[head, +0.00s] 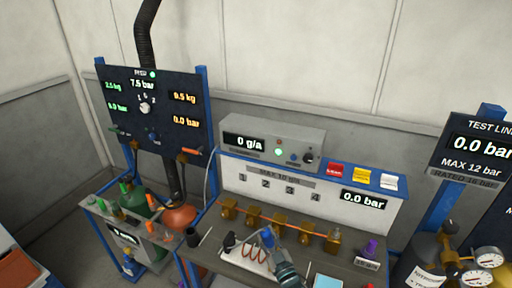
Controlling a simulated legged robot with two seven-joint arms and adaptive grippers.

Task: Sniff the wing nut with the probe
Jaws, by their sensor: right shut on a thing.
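My right gripper (287,268) comes in from the bottom, low over the bench (225,254). It is shut on the probe (268,238), whose blue part points up and left. A red coiled lead (251,251) lies just left of the probe. Several brass fittings (253,216) stand in a row on a pipe behind the probe, under numbers 1 to 3 and beyond. I cannot tell which brass piece is the wing nut. The probe appears in front of the row; contact is unclear. My left gripper is out of view.
A grey meter (262,139) reading 0 g/a sits on the panel top, beside red, yellow and white switches (362,176). A purple-topped item (370,249) stands right of the row. Dark cylinders with gauges (486,257) stand at right. A gauge board (150,105) is at left.

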